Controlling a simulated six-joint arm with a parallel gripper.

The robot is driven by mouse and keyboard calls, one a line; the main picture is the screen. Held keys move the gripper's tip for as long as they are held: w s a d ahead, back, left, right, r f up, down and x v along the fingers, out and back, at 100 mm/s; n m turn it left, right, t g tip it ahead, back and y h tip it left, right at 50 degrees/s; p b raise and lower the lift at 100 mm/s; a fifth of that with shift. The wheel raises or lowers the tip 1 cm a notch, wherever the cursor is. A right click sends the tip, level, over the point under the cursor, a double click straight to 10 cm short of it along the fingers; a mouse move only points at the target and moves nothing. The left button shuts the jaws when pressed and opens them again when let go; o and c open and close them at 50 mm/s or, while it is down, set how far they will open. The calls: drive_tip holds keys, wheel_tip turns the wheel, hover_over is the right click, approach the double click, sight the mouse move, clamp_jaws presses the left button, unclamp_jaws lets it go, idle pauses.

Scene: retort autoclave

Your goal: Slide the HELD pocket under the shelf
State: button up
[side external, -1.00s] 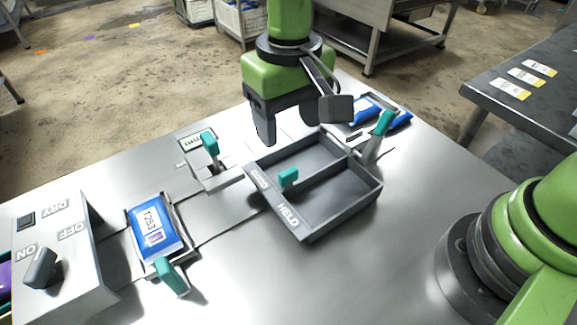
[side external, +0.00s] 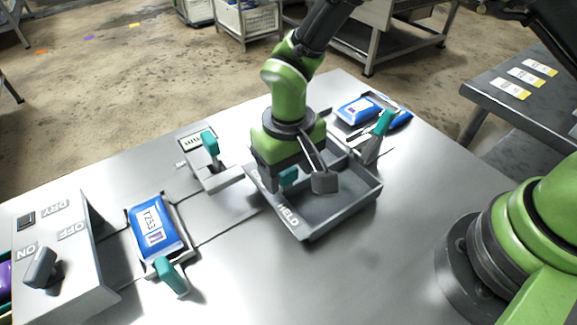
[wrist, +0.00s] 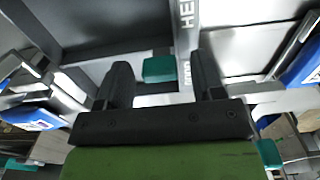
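The dark grey tray (side external: 345,215) has two pockets and a white HELD label on its front rim. A teal knob (side external: 289,176) stands at the tray's divider; it also shows in the wrist view (wrist: 158,69). My gripper (side external: 295,184) is low over the tray, with its fingers on either side of the knob. In the wrist view my gripper (wrist: 162,75) is open, with a gap visible between the knob and each finger. My gripper hides much of the rear pocket and the divider. I cannot tell which part is the shelf.
A blue T253 pouch (side external: 156,228) lies in a holder with a teal handle (side external: 171,275) at left. Blue pouches (side external: 357,109) and a teal handle (side external: 385,122) are behind the tray. The steel table is clear in front.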

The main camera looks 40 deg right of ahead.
clamp_jaws()
drive_tip(key=shift+w+a, duration=0.1)
drive_tip(key=shift+w, duration=4.45)
drive_tip(key=shift+o, duration=0.3)
unclamp_jaws()
drive_tip(key=shift+r, duration=0.1)
wheel_tip(320, 180, up, 10)
